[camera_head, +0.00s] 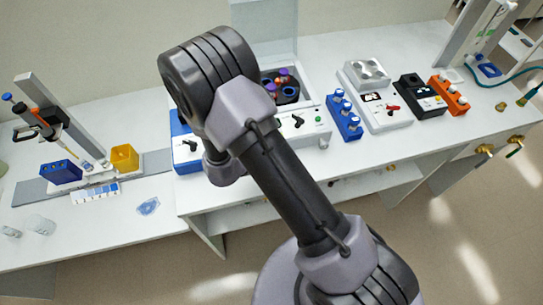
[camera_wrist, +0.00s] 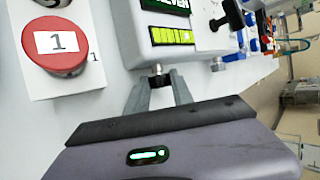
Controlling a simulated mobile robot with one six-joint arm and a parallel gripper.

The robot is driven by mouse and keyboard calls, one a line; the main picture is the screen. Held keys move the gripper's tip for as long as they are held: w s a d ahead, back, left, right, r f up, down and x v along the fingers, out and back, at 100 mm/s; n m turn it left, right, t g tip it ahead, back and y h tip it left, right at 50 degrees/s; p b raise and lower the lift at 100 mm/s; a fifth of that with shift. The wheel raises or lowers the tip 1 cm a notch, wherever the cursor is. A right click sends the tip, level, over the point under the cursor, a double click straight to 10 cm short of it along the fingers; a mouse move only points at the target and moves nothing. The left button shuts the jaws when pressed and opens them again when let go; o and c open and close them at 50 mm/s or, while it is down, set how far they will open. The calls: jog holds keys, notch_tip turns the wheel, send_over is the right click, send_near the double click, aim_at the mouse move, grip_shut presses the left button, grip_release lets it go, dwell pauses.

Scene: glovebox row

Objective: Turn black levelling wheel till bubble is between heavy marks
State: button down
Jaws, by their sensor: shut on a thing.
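In the wrist view my gripper (camera_wrist: 158,84) has its two grey fingers closed on a small black wheel (camera_wrist: 156,80), under the near edge of a white instrument (camera_wrist: 200,52). The fingers partly hide the wheel. A yellow-green level vial (camera_wrist: 172,36) with dark marks is on the instrument's front, just above the wheel. A paler spot, seemingly the bubble, shows near the vial's right end, but it is too small to place exactly against the heavy marks. In the head view my arm hides the gripper and wheel.
A dark display (camera_wrist: 165,6) and a black lever (camera_wrist: 232,14) are on the instrument. Another small foot or knob (camera_wrist: 218,64) is to the right. Blue and orange racks stand farther along the bench.

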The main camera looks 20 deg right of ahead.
jog(key=c, duration=1.1)
grip_release()
